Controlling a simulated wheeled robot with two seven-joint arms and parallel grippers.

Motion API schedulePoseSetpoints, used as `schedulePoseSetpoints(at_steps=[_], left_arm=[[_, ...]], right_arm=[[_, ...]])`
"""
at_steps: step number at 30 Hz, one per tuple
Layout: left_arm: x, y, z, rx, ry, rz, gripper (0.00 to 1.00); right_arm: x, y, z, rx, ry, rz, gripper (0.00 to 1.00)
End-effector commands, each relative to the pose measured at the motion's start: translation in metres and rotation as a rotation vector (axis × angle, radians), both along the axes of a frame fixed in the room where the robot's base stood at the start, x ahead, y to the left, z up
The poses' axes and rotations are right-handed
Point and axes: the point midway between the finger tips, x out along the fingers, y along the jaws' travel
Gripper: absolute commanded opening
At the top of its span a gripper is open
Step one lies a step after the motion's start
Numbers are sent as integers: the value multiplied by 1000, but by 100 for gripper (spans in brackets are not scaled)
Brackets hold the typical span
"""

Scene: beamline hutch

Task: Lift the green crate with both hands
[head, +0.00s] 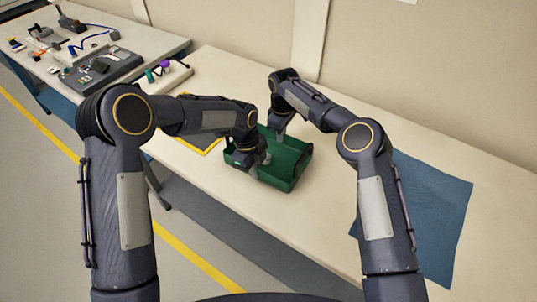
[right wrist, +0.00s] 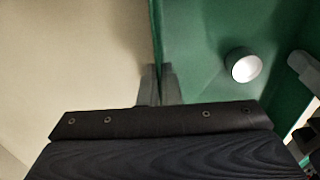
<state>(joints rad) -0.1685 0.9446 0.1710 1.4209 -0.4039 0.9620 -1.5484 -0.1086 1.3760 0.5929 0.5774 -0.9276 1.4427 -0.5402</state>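The green crate (head: 281,182) sits at the middle of the bench in the head view, and its inside fills much of the right wrist view (right wrist: 200,35). It looks level; I cannot tell any gap beneath it. My right gripper (head: 280,137) is at its far wall. In the right wrist view its fingers (right wrist: 160,84) stand close together, one on each side of the thin wall, shut on it. My left gripper (head: 263,158) is at the near-left wall, partly hidden by its own wrist; one grey finger shows in the right wrist view (right wrist: 303,67). Its closure is unclear.
A white round thing (right wrist: 244,66) lies inside the crate. A yellow-edged mat (head: 211,147) is left of the crate and a blue mat (head: 432,205) right. A tray with small coloured items (head: 165,75) and other equipment (head: 100,67) are farther left. The wall stands behind the bench.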

Motion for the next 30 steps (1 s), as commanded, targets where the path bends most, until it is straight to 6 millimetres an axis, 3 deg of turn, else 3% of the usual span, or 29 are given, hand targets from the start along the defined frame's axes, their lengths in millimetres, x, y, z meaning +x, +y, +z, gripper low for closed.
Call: schedulePoseSetpoints(at_steps=[16,30], left_arm=[[0,0,6,-1,-2,0,0],[0,0,50,-1,-1,0,0]], right_arm=[[1,0,6,0,-2,-1,0],[1,0,50,0,-2,-1,0]])
